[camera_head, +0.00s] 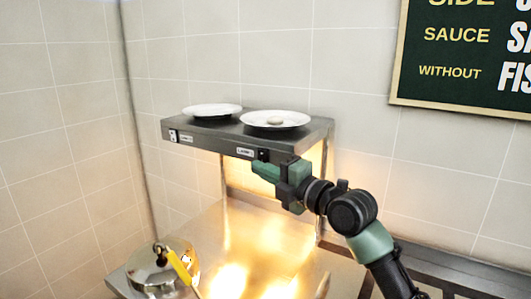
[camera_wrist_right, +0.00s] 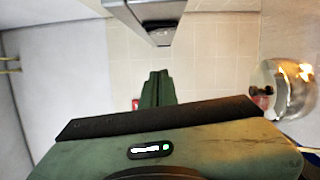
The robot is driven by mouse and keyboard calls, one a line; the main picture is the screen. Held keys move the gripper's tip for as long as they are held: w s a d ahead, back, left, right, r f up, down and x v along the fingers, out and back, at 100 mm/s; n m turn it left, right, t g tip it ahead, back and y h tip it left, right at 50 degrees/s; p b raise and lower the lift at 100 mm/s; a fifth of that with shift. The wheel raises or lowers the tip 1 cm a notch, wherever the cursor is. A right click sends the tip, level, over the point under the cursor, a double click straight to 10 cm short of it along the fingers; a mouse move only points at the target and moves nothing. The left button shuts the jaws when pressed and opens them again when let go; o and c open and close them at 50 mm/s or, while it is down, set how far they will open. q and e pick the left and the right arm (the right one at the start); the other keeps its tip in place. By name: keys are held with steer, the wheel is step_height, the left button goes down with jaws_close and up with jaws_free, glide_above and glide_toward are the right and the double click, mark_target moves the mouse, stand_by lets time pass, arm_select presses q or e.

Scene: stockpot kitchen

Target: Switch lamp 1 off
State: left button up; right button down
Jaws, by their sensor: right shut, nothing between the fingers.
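The grey lamp shelf (camera_head: 215,136) stands on posts over the counter. Its front edge carries a left switch (camera_head: 173,136) with a label (camera_head: 187,139) and a right switch (camera_head: 263,155) with a label (camera_head: 245,152). The label writing is too small to tell which is lamp 1. Warm light glows on the counter below. My right gripper (camera_head: 266,172) is shut and empty, just below and beside the right switch; contact cannot be told. Its closed fingers also show in the right wrist view (camera_wrist_right: 157,88), with a grey edge of the shelf (camera_wrist_right: 145,14) above them. My left gripper is out of view.
Two white plates (camera_head: 212,110) (camera_head: 274,126) lie on top of the shelf; the right one holds a small pale item. A shiny pot (camera_head: 152,274) with a yellow-handled tool (camera_head: 180,265) stands at the lower left. A menu board (camera_head: 465,55) hangs on the tiled wall.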

mark_target(262, 157)
steer(key=w+p, duration=0.1)
steer(key=w, duration=0.1)
steer(key=w+d, duration=0.1)
steer(key=w, duration=0.1)
steer(key=shift+w+d+r+p, duration=0.15)
steer(key=shift+w+r+p, duration=0.05)
steer(key=shift+w+p, duration=0.2)
